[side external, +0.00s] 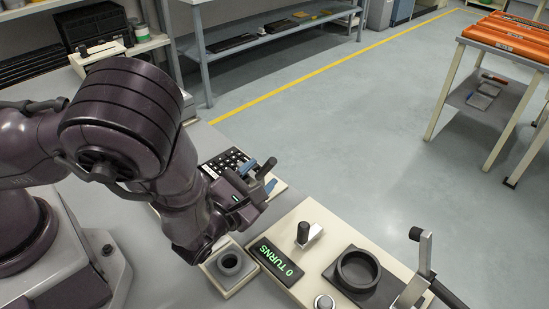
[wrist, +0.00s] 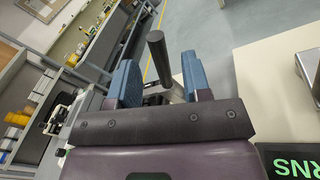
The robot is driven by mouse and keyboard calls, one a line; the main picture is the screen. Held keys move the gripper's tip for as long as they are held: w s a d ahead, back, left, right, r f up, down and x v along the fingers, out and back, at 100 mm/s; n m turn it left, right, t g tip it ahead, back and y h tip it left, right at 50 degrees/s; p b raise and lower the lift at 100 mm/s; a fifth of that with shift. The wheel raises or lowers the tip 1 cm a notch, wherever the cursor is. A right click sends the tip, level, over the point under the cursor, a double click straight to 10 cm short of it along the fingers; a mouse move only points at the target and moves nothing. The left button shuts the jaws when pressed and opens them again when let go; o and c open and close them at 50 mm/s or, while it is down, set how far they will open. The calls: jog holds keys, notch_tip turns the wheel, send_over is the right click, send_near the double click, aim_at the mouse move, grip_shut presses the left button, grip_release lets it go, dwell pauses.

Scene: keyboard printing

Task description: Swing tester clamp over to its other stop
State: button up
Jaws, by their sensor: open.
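The keyboard (side external: 226,163), a block of dark keys on a pale base, lies beyond my wrist in the side external view. A dark cylindrical handle (side external: 266,167) on a grey metal lever, seemingly the tester clamp, stands at its right end. In the wrist view the handle (wrist: 158,58) rises between my two blue fingers, with the lever (wrist: 170,84) behind it. My gripper (wrist: 163,85) is open, with a finger on either side of the handle and visible gaps. It also shows in the side external view (side external: 261,176). The clamp's base and stops are hidden.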

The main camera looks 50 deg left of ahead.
aim_at(267, 168)
jog(key=x, duration=0.6)
jog(key=shift+r, duration=0.1)
grip_shut()
